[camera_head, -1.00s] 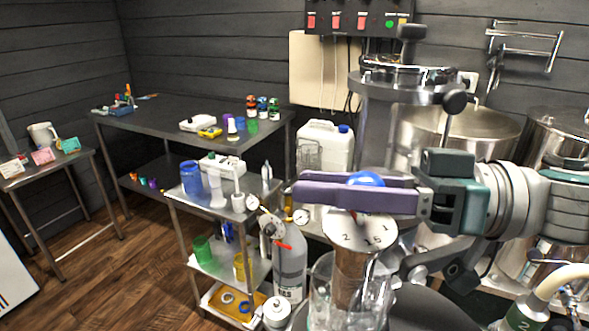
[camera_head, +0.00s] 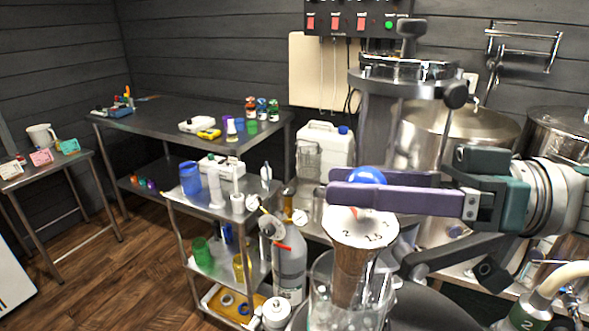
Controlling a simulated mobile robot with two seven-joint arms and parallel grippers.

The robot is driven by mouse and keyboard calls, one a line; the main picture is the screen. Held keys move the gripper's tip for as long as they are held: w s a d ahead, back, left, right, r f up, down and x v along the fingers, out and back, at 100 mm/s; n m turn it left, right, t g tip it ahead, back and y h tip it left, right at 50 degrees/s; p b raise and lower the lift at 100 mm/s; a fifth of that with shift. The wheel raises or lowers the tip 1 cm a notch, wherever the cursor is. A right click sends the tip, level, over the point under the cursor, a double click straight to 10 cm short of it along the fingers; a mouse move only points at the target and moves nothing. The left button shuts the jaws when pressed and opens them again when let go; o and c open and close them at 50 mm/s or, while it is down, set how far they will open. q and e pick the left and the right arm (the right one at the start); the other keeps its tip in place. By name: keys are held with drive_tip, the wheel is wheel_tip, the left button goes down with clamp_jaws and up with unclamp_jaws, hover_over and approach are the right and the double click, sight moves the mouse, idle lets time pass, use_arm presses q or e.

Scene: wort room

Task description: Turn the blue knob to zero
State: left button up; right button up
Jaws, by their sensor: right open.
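The blue knob (camera_head: 367,176) shows as a rounded blue top above a white dial (camera_head: 345,226) with black numbers. A small red mark shows on the dial just under the gripper; the lower part of the knob is hidden. The dial sits on a brown, tapering body standing in a clear glass vessel (camera_head: 320,290). My right gripper (camera_head: 340,193) comes in from the right with two long purple fingers, open, one on the near side and one on the far side of the knob. Whether the fingers touch it cannot be told. My left gripper is not in view.
A steel cart (camera_head: 215,207) with bottles and cups stands left of the dial. A grey gas cylinder (camera_head: 288,262) with gauges is close by. A tall steel vessel (camera_head: 375,125) rises behind the gripper. Wood floor (camera_head: 130,270) is clear at the lower left.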

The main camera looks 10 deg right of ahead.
drive_tip(key=b+v, duration=0.2)
drive_tip(key=v, duration=0.5)
